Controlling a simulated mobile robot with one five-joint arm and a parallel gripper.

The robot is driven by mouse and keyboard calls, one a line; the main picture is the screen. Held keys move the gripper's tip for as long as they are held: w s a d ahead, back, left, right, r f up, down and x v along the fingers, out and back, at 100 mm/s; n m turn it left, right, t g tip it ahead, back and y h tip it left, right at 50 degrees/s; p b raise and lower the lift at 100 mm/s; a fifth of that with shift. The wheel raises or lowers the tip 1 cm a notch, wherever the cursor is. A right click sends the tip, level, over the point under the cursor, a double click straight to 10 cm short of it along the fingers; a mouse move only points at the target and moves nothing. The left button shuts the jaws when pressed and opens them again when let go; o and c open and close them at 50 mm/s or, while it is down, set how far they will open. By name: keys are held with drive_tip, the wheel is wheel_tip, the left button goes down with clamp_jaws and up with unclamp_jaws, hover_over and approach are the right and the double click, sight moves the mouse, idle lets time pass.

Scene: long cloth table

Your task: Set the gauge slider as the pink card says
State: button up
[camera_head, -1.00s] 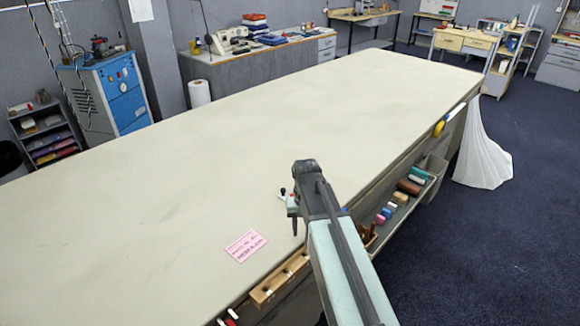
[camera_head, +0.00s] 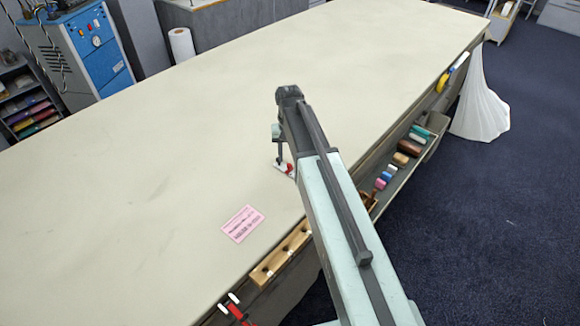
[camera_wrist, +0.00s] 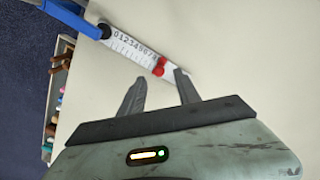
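The gauge (camera_wrist: 132,46) is a white strip with a row of black digits starting at 0, lying on the table. Its red slider (camera_wrist: 159,67) sits toward the high-digit end; the exact digit is too small to tell. The slider also shows as a red spot in the head view (camera_head: 289,168). My gripper (camera_wrist: 160,75) is open, with its two dark fingertips apart on either side just short of the slider. In the head view my gripper (camera_head: 280,158) is low over the gauge. The pink card (camera_head: 242,223) lies flat on the table; its writing is unreadable.
A wooden block with holes (camera_head: 281,255) lies along the table's near edge, with a red clamp-like tool (camera_head: 236,310) by it. A side tray (camera_head: 410,155) holds several coloured blocks. A blue object (camera_wrist: 72,16) lies by the gauge's low end.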

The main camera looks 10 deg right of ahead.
sight(289, 165)
wheel_tip(289, 165, down, 4)
drive_tip(key=shift+r+b, duration=0.15)
drive_tip(key=shift+b, duration=1)
drive_tip(key=shift+s+r, duration=0.1)
drive_tip(key=shift+r, duration=0.05)
clamp_jaws()
drive_tip(key=shift+d, duration=0.1)
